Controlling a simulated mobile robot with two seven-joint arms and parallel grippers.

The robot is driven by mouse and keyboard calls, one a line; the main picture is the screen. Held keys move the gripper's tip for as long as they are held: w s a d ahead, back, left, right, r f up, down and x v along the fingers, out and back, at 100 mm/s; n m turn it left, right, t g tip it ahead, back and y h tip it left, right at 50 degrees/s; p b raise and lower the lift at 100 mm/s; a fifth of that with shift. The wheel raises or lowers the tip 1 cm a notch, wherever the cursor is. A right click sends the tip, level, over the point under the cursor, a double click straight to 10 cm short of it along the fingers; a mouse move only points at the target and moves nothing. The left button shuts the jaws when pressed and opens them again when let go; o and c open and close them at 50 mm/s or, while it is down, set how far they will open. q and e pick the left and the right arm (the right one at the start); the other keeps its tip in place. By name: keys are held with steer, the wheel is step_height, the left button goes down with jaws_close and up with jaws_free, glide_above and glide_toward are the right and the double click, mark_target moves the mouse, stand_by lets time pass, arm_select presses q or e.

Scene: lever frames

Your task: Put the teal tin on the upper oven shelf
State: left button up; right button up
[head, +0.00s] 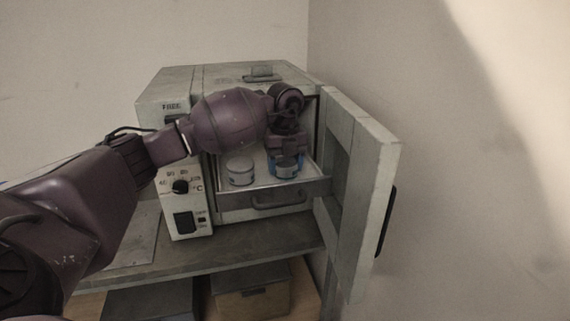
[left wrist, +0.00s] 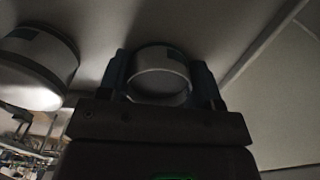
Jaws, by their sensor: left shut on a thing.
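The teal tin (head: 287,168), dark blue-grey in this light, is between the blue fingertips of my left gripper (head: 286,162). My left gripper is shut on it, and it shows between the fingers in the left wrist view (left wrist: 160,78). The tin is at the pulled-out oven shelf (head: 262,190), near its right side. I cannot tell whether it touches the shelf floor. A pale grey tin (head: 241,172) stands to its left on the same shelf and also shows in the left wrist view (left wrist: 38,68). My right gripper is not in view.
The oven (head: 180,90) stands on a grey bench (head: 240,254). Its door (head: 362,185) is swung open on the right, close to the shelf. A wall is beyond the door. Boxes (head: 250,292) sit under the bench. My left arm hides part of the oven opening.

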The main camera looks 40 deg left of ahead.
mark_target(285, 165)
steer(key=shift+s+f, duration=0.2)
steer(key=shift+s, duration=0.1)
arm_select(q)
steer(key=shift+f, duration=0.1)
steer(key=o, duration=1)
steer(key=shift+o, duration=0.2)
step_height(285, 165, up, 12)
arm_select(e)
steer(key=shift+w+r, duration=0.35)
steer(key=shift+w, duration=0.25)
